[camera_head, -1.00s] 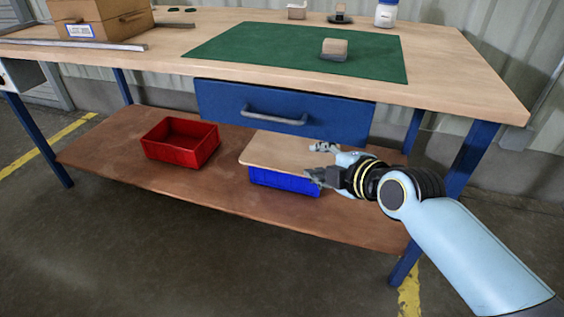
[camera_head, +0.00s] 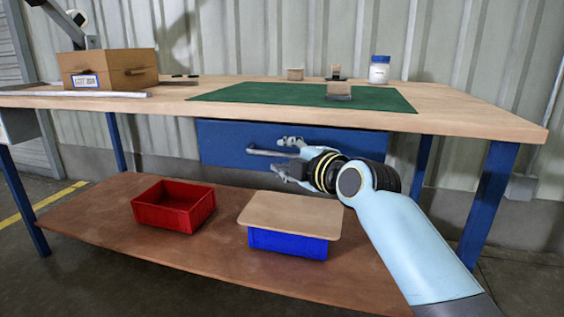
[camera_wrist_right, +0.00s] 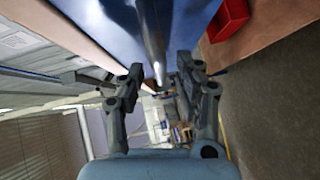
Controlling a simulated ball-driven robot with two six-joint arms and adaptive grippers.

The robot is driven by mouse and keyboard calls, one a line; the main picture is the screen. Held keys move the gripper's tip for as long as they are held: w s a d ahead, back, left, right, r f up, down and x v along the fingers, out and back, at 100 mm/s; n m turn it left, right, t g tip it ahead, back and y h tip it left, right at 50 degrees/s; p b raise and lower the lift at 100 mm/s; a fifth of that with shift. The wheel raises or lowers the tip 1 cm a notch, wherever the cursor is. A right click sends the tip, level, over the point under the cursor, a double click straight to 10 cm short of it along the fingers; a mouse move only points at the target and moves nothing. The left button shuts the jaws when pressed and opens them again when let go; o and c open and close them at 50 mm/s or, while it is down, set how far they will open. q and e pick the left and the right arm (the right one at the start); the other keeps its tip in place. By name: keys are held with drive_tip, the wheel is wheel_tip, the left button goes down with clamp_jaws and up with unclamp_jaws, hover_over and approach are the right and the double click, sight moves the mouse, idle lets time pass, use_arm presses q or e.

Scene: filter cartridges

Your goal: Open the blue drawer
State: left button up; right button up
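The blue drawer (camera_head: 224,145) sits under the workbench top, its front looking flush with the bench, so it appears closed. Its grey bar handle (camera_head: 262,152) runs across the front; its right part is hidden behind my right gripper (camera_head: 279,157). That gripper is open, with one finger above and one below the handle's height. In the right wrist view the handle (camera_wrist_right: 152,40) runs between the two spread fingers of the gripper (camera_wrist_right: 160,68), with gaps on both sides. The drawer front (camera_wrist_right: 100,18) fills the top there. My left gripper is not in view.
A red bin (camera_head: 172,216) and a blue bin (camera_head: 288,244) under a wooden board (camera_head: 290,214) stand on the lower shelf. A green mat (camera_head: 255,95), a cardboard box (camera_head: 108,68) and a white jar (camera_head: 379,70) are on the bench top. The floor in front is clear.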

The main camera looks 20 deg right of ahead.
drive_tip(key=shift+x, duration=0.9)
clamp_jaws()
